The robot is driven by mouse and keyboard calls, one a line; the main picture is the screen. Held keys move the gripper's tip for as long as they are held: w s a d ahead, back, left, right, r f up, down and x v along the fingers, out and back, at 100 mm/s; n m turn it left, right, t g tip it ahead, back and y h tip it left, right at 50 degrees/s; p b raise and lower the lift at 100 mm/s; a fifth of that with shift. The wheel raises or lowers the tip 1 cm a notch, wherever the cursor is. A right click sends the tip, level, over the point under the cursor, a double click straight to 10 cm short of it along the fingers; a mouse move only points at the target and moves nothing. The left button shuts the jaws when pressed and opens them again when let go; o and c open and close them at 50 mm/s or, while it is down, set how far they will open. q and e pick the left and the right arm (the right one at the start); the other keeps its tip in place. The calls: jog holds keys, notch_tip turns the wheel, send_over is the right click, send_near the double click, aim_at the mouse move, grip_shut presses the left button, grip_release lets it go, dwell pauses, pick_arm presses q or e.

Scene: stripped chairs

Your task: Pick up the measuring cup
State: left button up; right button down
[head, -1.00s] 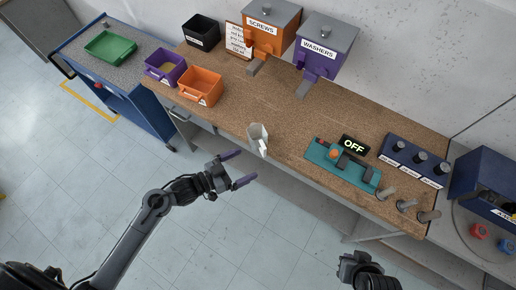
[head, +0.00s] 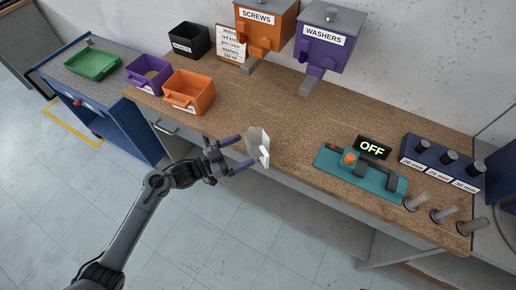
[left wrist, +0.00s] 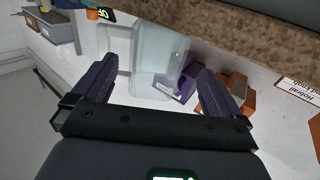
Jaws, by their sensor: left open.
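The measuring cup (head: 257,145) is a pale, translucent vessel at the front edge of the brown workbench in the head view. In the left wrist view the cup (left wrist: 160,58) shows ahead of and between the two purple fingers. My left gripper (head: 243,153) is open, with its fingers pointing at the cup from the left. Whether a finger touches the cup cannot be told. My right gripper is out of view.
Orange (head: 189,93) and purple (head: 149,76) bins stand at the bench's left end. SCREWS (head: 266,22) and WASHERS (head: 327,38) dispensers stand at the back. A teal device (head: 350,180) with an OFF sign (head: 372,148) sits right of the cup. Bare bench lies behind the cup.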

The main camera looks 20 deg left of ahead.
aim_at(259, 149)
pick_arm(q)
jog(key=shift+x, duration=3.4)
jog(key=shift+s+d, duration=0.15)
jog(key=c, duration=1.1)
jog(key=shift+r, duration=0.1)
